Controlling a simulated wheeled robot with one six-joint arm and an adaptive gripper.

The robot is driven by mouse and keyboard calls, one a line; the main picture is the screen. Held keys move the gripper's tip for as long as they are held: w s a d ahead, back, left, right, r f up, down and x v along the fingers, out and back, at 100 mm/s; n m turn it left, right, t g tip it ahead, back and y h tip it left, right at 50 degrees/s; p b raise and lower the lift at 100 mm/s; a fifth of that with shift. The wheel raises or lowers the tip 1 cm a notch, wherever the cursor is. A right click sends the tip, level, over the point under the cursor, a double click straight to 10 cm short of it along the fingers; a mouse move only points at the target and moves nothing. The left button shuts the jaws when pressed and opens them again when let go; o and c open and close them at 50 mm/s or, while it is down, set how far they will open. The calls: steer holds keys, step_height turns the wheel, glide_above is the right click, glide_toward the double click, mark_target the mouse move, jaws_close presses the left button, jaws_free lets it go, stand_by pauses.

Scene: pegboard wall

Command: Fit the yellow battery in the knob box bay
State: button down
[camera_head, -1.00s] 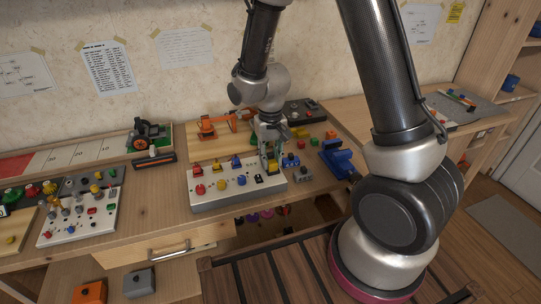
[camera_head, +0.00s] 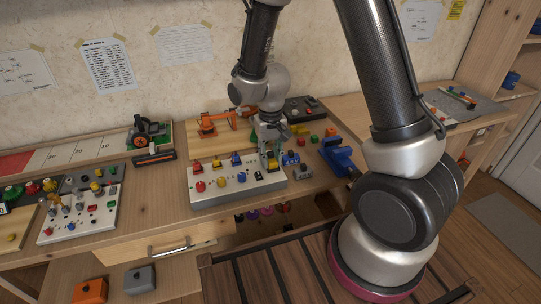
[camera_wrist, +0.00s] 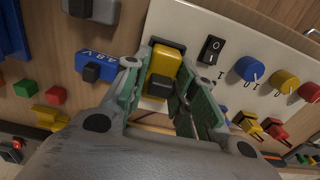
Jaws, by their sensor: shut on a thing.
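The yellow battery (camera_wrist: 166,62), with a dark grey block-like part on it, is between my gripper's fingers in the wrist view. My gripper (camera_wrist: 163,88) is shut on it, with the green finger pads on either side. The white knob box (camera_head: 206,200) lies under the gripper, and its panel (camera_wrist: 205,20) also shows in the wrist view. The battery is over the end of the panel beside the black rocker switch (camera_wrist: 211,49). My gripper (camera_head: 271,165) is at the box's right end in the head view.
Blue, yellow and red knobs line the box beside the switch. A blue block marked 4.8V (camera_wrist: 97,67) lies close to the gripper. A blue vise (camera_head: 339,157) stands to the right. A second panel box (camera_head: 75,226) is at the left. Bare tabletop (camera_head: 155,205) lies between the boxes.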

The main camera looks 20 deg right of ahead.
mark_target(270, 152)
steer(key=c, duration=0.7)
jaws_free()
steer(key=shift+r, duration=3.5)
